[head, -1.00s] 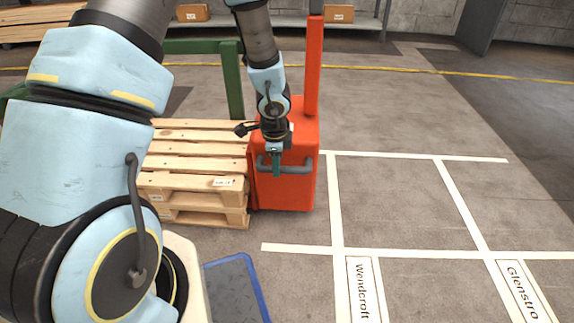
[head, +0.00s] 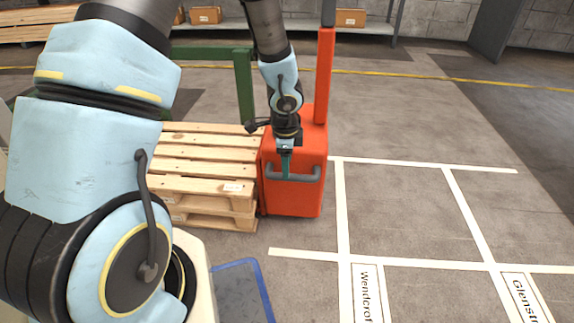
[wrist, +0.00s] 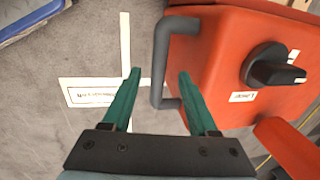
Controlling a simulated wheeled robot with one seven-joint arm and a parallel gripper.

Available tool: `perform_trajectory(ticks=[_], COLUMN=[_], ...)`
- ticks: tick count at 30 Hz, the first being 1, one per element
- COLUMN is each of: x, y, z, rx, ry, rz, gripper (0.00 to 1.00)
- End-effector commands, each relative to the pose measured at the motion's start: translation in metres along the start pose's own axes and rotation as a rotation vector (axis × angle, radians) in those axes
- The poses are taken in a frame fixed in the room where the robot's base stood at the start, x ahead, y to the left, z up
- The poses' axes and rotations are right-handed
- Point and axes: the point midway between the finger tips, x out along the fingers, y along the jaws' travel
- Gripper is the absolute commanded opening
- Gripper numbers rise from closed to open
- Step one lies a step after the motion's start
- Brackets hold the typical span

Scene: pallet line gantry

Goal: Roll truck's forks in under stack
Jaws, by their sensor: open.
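The red truck (head: 292,195) stands upright at the right end of the stack of wooden pallets (head: 205,165). A grey handle (head: 300,176) runs across the truck's near face. My gripper (head: 286,172) is in front of that face at the handle. In the wrist view my gripper (wrist: 157,85) is open, its green fingers spread with the grey handle (wrist: 162,62) showing between and beyond them. I cannot tell whether they touch it. The red truck (wrist: 215,75) there has a black knob (wrist: 272,70) on top. The forks are hidden.
White floor lines (head: 343,205) mark bays to the right, with labels (head: 368,295) reading Wendcroft and Glenstro. That floor is clear. A green post (head: 244,88) stands behind the pallets. A blue-edged mat (head: 240,290) lies in front. Shelving with boxes (head: 350,18) is at the back.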

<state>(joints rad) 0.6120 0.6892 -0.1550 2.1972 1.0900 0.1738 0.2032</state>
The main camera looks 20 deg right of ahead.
Motion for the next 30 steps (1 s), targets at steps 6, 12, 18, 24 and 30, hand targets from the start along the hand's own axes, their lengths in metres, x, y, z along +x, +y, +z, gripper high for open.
perform_trajectory(ticks=[6,12,18,24,30], x=[-0.047,-0.062,-0.063,-0.062,-0.072], y=[-0.001,0.0,0.0,0.0,-0.002], z=[0.001,0.0,0.0,0.0,0.019], rx=[-0.002,-0.001,0.0,0.0,-0.089], ry=[-0.001,0.0,0.0,0.0,-0.019], rz=[-0.001,0.0,0.0,0.0,-0.004], gripper=[0.59,0.59,0.59,0.59,0.59])
